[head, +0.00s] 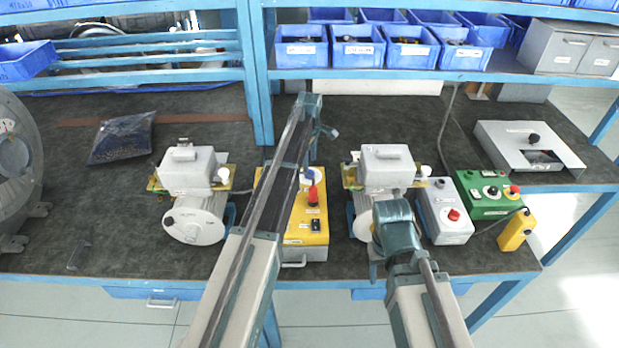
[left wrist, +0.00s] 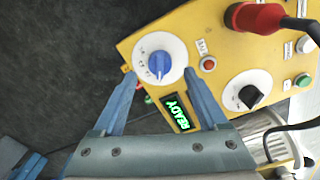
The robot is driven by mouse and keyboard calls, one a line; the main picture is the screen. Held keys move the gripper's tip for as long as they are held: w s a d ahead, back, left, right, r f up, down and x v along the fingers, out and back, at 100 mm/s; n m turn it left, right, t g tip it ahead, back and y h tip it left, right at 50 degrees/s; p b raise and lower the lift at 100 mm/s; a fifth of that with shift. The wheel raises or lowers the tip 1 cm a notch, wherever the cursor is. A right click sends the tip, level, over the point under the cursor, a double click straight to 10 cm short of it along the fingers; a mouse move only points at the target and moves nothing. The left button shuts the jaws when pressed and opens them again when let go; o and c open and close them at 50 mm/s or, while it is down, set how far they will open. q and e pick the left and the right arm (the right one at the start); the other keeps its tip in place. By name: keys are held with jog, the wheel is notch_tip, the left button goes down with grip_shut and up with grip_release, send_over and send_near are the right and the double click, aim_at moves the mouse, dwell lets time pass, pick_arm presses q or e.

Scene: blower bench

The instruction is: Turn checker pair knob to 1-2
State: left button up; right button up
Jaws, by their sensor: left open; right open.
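The yellow checker box (head: 292,240) stands on the bench in the middle of the head view, partly hidden by my left arm. In the left wrist view, a blue knob (left wrist: 159,65) sits on a white dial. A black knob (left wrist: 248,95) sits on a second white dial. The dial marks are too small to read, so I cannot tell the setting. The green display (left wrist: 179,112) reads READY. My left gripper (left wrist: 161,78) is open, its fingertips on either side of the blue knob's dial. My right gripper (head: 397,232) is at the right blower, its fingers mostly hidden.
A red plug (left wrist: 255,17) with a black cable rises from the checker. Blowers stand left (head: 195,220) and right (head: 385,165). A grey box (head: 445,222) and green box (head: 487,205) are farther right.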

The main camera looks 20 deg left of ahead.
aim_at(310, 170)
pick_arm(q)
notch_tip(310, 170, down, 4)
jog(key=b, duration=0.3)
jog(key=shift+f, duration=0.1)
jog(key=shift+c, duration=0.3)
grip_shut()
